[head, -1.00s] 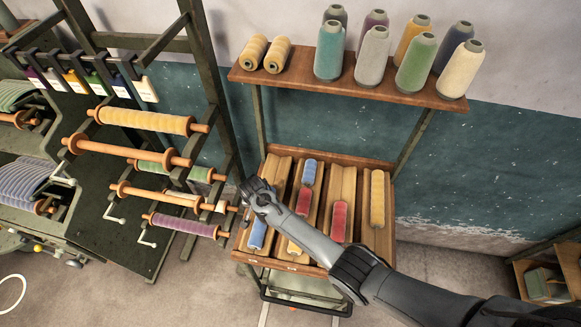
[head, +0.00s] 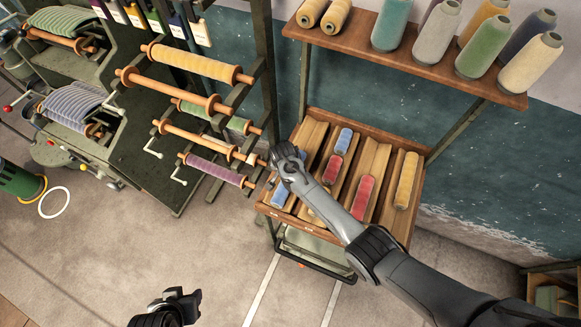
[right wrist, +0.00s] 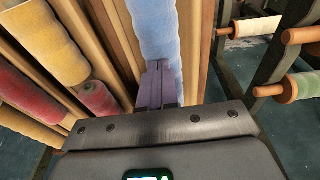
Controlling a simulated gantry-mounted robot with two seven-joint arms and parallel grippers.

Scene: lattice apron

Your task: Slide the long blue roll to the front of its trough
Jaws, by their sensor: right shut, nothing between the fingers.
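The long blue roll (head: 280,195) lies in the leftmost trough of the wooden tray (head: 388,232), partly hidden by my right gripper. My right gripper (head: 285,157) is at the roll's back end. In the right wrist view the blue roll (right wrist: 155,28) runs away from me along its trough. The gripper's fingers (right wrist: 158,85) are shut, with nothing between them, and their tips are at the roll's near end; I cannot tell whether they touch it. My left gripper (head: 190,298) hangs over the floor at the bottom of the head view; its jaw opening is unclear.
Neighbouring troughs hold a short blue roll (head: 344,141), red rolls (head: 362,197) and a yellow roll (head: 406,180). A shelf (head: 400,50) with thread cones stands above the tray. A rack with a purple roll (head: 215,170) stands close at the left. The floor in front is clear.

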